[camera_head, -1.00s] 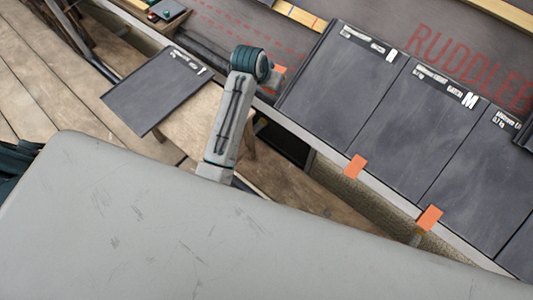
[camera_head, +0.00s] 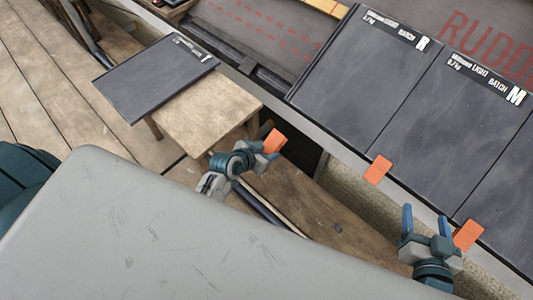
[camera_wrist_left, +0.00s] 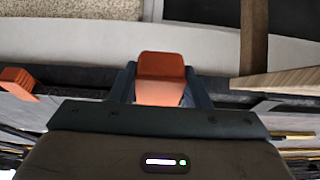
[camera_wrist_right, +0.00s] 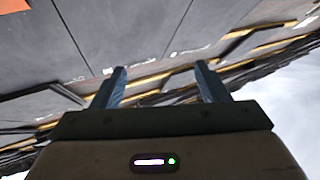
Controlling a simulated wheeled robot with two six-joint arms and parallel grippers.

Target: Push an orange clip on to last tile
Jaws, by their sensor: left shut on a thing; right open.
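My left gripper (camera_head: 264,147) is shut on an orange clip (camera_head: 274,142). It holds the clip below and left of the leftmost roof tile (camera_head: 350,75), apart from it. In the left wrist view the held clip (camera_wrist_left: 160,80) sits between both fingers. My right gripper (camera_head: 424,225) is open and empty near another orange clip (camera_head: 468,235). Its spread fingers also show in the right wrist view (camera_wrist_right: 160,85).
More dark tiles (camera_head: 450,110) continue to the right. A loose dark tile (camera_head: 155,80) rests on a wooden stool (camera_head: 210,112) at the left. A grey surface (camera_head: 180,230) fills the foreground. An open gap with boards lies below the eave. Wooden decking (camera_head: 45,70) is at the left.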

